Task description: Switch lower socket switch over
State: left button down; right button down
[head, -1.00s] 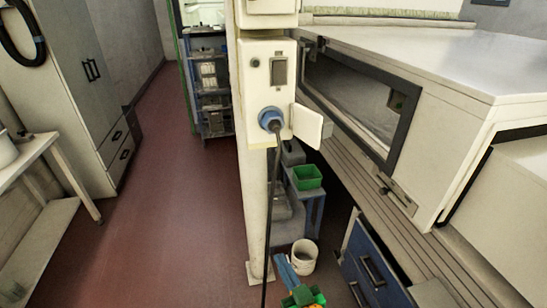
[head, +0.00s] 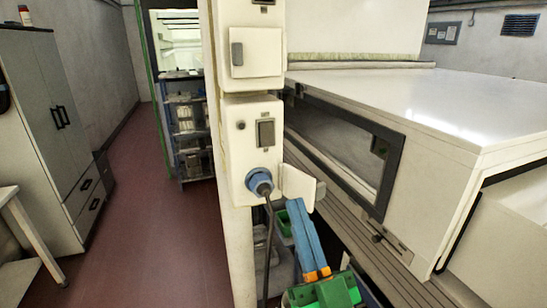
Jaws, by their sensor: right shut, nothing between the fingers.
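The lower socket box (head: 240,160) is cream and fixed to a post. Its dark grey rocker switch (head: 265,133) is at the upper right of its front face. A blue plug (head: 259,182) with a dark cable sits in the socket below the switch, and the socket's lid (head: 297,187) stands open to the right. My right gripper (head: 297,205), with blue fingers and a green body, is shut and empty. In the picture its tips are just below the open lid and apart from the switch. My left gripper is out of view.
An upper socket box (head: 252,88) with a closed flap (head: 255,52) sits above the lower one. The tunnel housing (head: 440,110) with a dark-framed window fills the right. A grey cabinet (head: 40,130) stands at left. The red floor (head: 150,240) between is clear.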

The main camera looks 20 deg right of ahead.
aim_at(267, 136)
jog(key=p+x, duration=0.1)
jog(key=x, duration=0.2)
jog(key=w+f+p+x, duration=0.1)
jog(key=p+x, duration=0.1)
jog(key=x, duration=0.2)
jog(key=p+x, duration=0.2)
jog(key=x, duration=0.1)
jog(key=shift+w+f, duration=0.1)
jog(key=shift+w, duration=0.35)
jog(key=shift+w+f+p, duration=0.15)
jog(key=shift+w+p, duration=0.15)
jog(key=shift+w, duration=0.2)
